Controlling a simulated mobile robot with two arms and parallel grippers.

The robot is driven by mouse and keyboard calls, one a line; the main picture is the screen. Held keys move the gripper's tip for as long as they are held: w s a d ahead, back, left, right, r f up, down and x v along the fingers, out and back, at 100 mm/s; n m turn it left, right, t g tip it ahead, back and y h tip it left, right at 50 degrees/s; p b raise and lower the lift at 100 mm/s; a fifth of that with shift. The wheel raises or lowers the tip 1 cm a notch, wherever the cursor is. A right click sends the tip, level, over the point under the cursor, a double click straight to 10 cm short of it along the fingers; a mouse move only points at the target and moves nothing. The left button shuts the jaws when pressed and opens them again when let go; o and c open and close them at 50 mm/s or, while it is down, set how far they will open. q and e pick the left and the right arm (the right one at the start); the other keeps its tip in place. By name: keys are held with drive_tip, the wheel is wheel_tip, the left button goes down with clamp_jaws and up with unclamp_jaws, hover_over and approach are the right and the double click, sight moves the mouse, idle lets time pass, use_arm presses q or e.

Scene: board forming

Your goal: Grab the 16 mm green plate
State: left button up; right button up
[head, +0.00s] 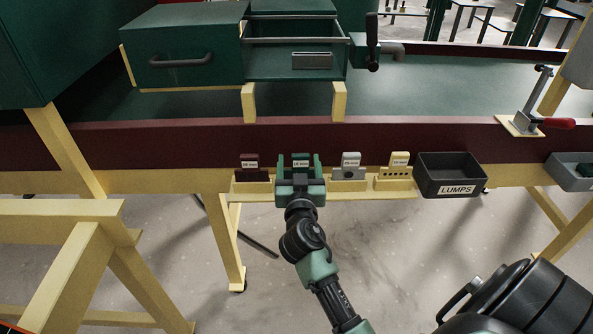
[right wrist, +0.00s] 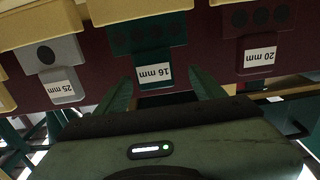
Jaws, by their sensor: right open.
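The green plate (head: 301,158) with the "16 mm" label stands in a slot of the rack below the table's front edge. In the right wrist view the green plate (right wrist: 148,38) is upside down in the middle, its white label facing my gripper. My right gripper (head: 301,168) is open in front of it in the head view. In the right wrist view the two fingers of my right gripper (right wrist: 162,84) stand apart on either side of the label end. I cannot tell whether they touch the plate. My left gripper is not in view.
A dark red "20 mm" plate (head: 250,161) stands to the left, a grey "25 mm" plate (head: 351,158) and a yellow plate (head: 400,158) to the right. A black LUMPS bin (head: 450,172) is farther right. A toggle clamp (head: 535,110) sits on the table edge.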

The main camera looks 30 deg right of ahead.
drive_tip(key=p+x, duration=0.1)
drive_tip(key=x, duration=0.4)
drive_tip(key=shift+d+f, duration=0.15)
drive_tip(key=shift+d, duration=0.1)
clamp_jaws()
